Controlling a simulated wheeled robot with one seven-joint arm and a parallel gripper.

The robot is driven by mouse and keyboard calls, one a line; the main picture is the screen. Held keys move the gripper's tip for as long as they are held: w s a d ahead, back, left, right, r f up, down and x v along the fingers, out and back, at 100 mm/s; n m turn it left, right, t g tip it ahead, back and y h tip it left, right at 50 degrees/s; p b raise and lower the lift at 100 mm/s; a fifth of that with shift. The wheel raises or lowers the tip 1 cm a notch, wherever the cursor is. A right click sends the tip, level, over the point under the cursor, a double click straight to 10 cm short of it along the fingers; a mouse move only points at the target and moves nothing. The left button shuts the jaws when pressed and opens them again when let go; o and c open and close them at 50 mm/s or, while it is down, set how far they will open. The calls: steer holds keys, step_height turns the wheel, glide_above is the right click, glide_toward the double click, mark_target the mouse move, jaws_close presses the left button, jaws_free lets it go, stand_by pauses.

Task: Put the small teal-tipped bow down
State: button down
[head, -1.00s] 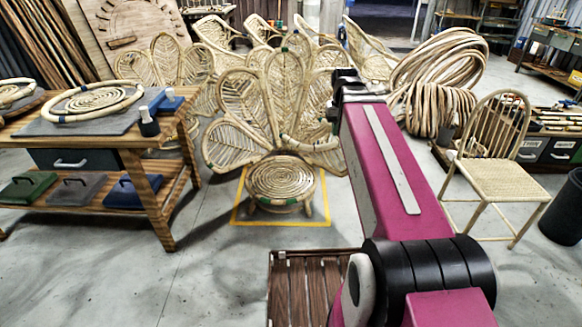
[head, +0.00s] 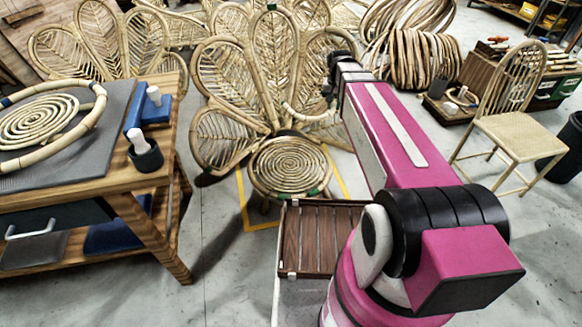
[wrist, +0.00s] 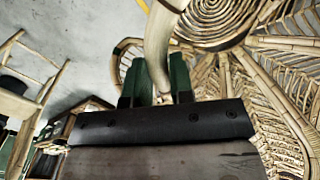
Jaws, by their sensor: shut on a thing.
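My gripper (wrist: 160,82) is shut on the small bow (wrist: 158,45), a pale curved rattan piece, in the wrist view. The bow stands between the two dark green fingers and runs up out of the picture. In the head view, the bow (head: 304,116) shows as a short pale curve in front of the petal-backed rattan chair (head: 286,165). My gripper (head: 328,90) is at its right end, partly hidden by my arm. I cannot make out a teal tip on the bow. I cannot tell whether it touches the chair.
A wooden workbench (head: 150,180) at left holds a grey mat (head: 110,130) with a coiled rattan round (head: 40,122). A yellow floor outline (head: 243,200) surrounds the chair. A slatted wooden tray (head: 318,240) is in front. A spindle-back chair (head: 520,135) stands right, with clear floor before it.

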steer(key=a+f+m, duration=0.1)
steer(key=a+f, duration=0.4)
steer(key=f, duration=0.7)
steer(key=s+a+f+m, duration=0.1)
steer(key=a+f, duration=0.3)
steer(key=f, duration=0.9)
steer(key=a+f+m, duration=0.1)
steer(key=a+f, duration=0.4)
steer(key=f, duration=0.7)
glide_above(306, 173)
step_height(306, 173, down, 7)
steer(key=shift+a+f, duration=0.1)
steer(key=shift+f, duration=2)
steer(key=c, duration=1.4)
jaws_free()
steer(key=shift+f, duration=0.1)
steer(key=o, duration=0.4)
